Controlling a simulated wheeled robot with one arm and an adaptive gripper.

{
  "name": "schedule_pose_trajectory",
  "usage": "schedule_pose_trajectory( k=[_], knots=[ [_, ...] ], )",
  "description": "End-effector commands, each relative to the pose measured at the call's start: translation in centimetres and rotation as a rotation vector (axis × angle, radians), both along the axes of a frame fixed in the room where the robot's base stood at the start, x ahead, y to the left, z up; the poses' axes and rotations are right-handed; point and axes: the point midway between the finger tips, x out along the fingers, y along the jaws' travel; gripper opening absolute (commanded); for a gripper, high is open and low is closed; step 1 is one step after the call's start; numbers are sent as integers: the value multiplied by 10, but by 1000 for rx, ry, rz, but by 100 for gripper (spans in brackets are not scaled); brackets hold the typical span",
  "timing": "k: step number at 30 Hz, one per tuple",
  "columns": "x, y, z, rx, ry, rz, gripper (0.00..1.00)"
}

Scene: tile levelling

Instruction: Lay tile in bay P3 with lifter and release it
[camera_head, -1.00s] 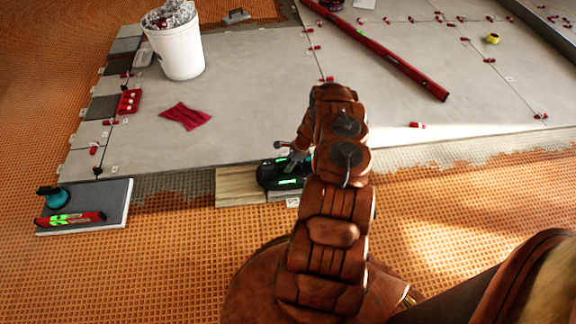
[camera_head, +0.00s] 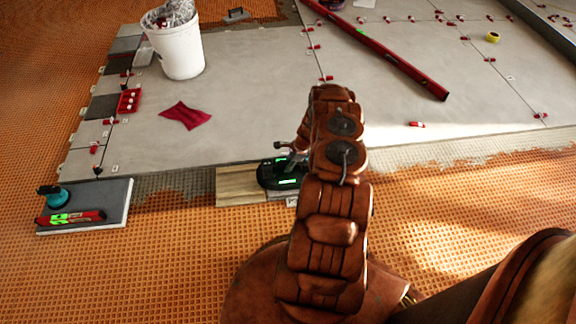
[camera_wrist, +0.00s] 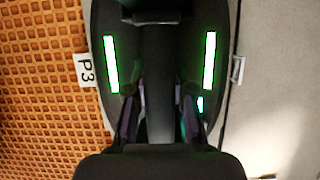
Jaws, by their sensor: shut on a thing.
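My gripper (camera_wrist: 160,105) is shut on the dark handle of the tile lifter (camera_head: 268,179), a black body with green lit strips. In the wrist view the lifter (camera_wrist: 103,25) fills the middle. The P3 label (camera_wrist: 85,70) sits on the orange mat along its left side. In the head view the lifter is low at the front edge of the grey tiled floor, right of a wood-look piece (camera_head: 236,188). The tile under the lifter is mostly hidden by the lifter and my arm. I cannot tell whether it touches the bed.
Laid grey tiles (camera_head: 250,90) spread behind. A grey slab (camera_head: 110,195) at left bears a teal suction cup (camera_head: 54,198) and a red level (camera_head: 70,218). A white bucket (camera_head: 178,52), a red cloth (camera_head: 186,115) and a long red level (camera_head: 385,52) lie further back. Orange mat is clear at front left.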

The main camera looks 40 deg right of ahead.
Motion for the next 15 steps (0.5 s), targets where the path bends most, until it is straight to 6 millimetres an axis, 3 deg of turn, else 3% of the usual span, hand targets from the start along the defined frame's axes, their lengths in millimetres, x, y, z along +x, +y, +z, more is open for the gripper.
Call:
schedule_pose_trajectory(
  k=[15],
  knots=[
    [1,-1,-3,-1,-1,-1,0]
  ],
)
